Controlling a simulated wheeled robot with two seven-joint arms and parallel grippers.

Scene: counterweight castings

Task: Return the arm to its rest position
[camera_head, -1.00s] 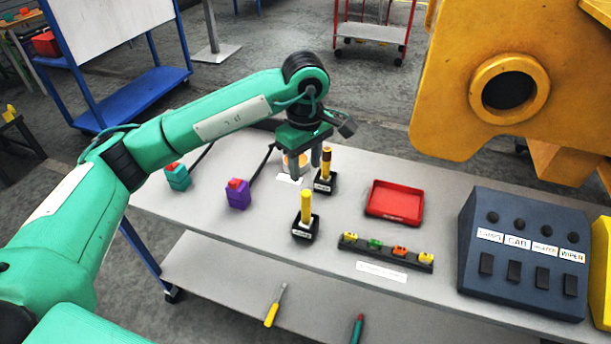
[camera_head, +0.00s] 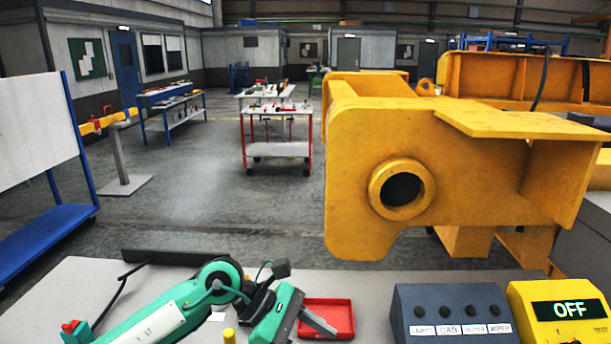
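My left arm comes in low from the left over the grey bench (camera_head: 80,278). My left gripper (camera_head: 312,330) is at the bottom of the view, in front of the red tray (camera_head: 338,312) and overlapping its left part. Its two grey fingers look spread apart, with nothing seen between them. The lower fingertip is partly cut off by the frame edge. My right arm and gripper are not in view.
A dark switch box (camera_head: 450,300) and a yellow box (camera_head: 520,300) reading OFF stand at the bench's right. A large yellow casting (camera_head: 470,165) rises behind. A yellow post top (camera_head: 229,335) and a red-topped block (camera_head: 72,326) show low down. Open floor lies beyond.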

